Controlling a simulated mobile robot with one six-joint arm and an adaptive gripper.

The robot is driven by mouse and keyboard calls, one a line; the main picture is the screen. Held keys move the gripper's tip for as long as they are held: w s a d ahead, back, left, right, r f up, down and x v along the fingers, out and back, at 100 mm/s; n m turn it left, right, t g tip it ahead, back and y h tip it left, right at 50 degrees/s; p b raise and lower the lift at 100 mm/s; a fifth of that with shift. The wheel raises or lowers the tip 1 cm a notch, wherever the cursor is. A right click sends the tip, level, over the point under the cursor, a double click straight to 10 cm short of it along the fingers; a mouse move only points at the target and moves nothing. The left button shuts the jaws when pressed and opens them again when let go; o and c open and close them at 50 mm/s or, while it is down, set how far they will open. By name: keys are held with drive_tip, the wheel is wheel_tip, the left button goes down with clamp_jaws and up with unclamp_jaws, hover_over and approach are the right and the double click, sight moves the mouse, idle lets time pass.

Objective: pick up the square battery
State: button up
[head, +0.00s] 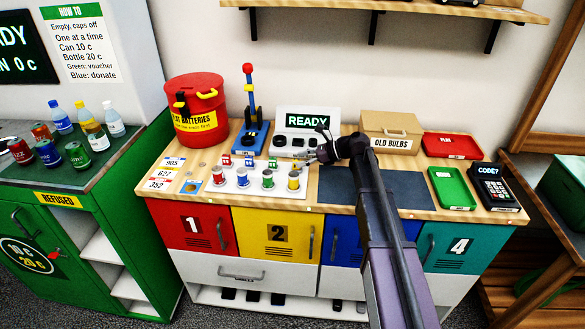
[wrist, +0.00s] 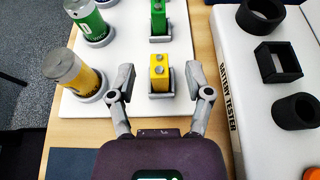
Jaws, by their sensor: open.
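A yellow square battery (wrist: 159,72) with two round terminals on top stands in a grey holder on the white rack (wrist: 129,105). In the wrist view my gripper (wrist: 161,80) is open, with one finger on each side of this battery and a gap visible on both sides. A green square battery (wrist: 158,18) stands in the row beyond it. In the head view my gripper (head: 308,157) is at the right end of the rack, by the yellow round cell (head: 293,181); the fingers partly hide the yellow square battery there.
Round cells, including a green one (wrist: 88,22), stand in a row beside the square ones. The battery tester (head: 306,127) is close on the other side. A dark mat (head: 345,187), an old bulbs box (head: 390,128) and a red bin (head: 196,105) share the counter.

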drive_tip(key=shift+x, duration=1.05)
clamp_jaws()
